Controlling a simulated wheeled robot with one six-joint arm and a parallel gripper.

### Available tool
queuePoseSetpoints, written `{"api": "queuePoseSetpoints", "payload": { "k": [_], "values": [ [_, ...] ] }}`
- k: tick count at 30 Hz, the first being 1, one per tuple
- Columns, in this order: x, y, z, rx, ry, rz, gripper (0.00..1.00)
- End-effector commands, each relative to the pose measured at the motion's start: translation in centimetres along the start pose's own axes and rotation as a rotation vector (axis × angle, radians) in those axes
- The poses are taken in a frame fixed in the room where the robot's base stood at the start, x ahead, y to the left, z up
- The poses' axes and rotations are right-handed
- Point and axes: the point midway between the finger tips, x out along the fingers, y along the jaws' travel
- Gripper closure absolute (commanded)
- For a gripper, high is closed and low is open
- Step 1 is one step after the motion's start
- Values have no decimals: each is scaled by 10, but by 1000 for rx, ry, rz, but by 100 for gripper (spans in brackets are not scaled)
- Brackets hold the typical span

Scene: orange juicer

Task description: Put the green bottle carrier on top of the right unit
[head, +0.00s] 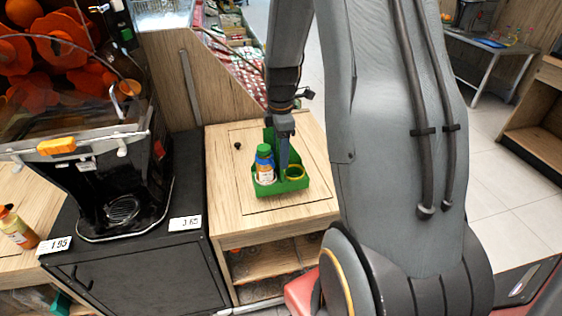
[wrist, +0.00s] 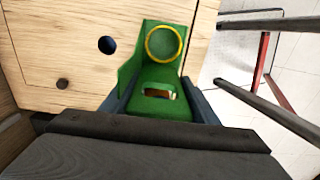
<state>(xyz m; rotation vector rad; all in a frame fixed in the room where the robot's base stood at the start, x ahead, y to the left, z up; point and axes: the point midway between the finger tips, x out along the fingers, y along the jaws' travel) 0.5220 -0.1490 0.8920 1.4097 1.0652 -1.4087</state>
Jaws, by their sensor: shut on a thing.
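The green bottle carrier (head: 293,185) is over the wooden top of the right unit (head: 226,196) in the head view. It looks upright and at or very near the top; I cannot tell for sure whether it touches. A bottle with a green cap and blue label (head: 265,165) stands in its left compartment. The right compartment, with a yellow ring (head: 295,172), looks empty. My gripper (head: 283,140) comes from above and is shut on the carrier's upright middle part. In the wrist view the carrier (wrist: 165,106) sits between the two fingers (wrist: 160,100).
The black juicer (head: 120,180) stands on a dark cabinet at left, with price tags (head: 185,223) at its front edge. A wooden panel (head: 185,75) rises behind the unit. A small dark knob (head: 237,146) is on the unit's top. An orange bottle (head: 17,229) stands far left.

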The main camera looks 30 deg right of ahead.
Motion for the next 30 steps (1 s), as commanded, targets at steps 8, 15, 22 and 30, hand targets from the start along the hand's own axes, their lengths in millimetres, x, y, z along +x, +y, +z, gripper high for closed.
{"api": "queuePoseSetpoints", "payload": {
  "k": [8,15,22,30],
  "values": [
    [34,-1,2,3,0,-3,84],
    [38,0,1,4,0,1,84],
    [42,0,1,4,0,0,84],
    [41,-1,1,4,0,-1,27]
  ]
}}
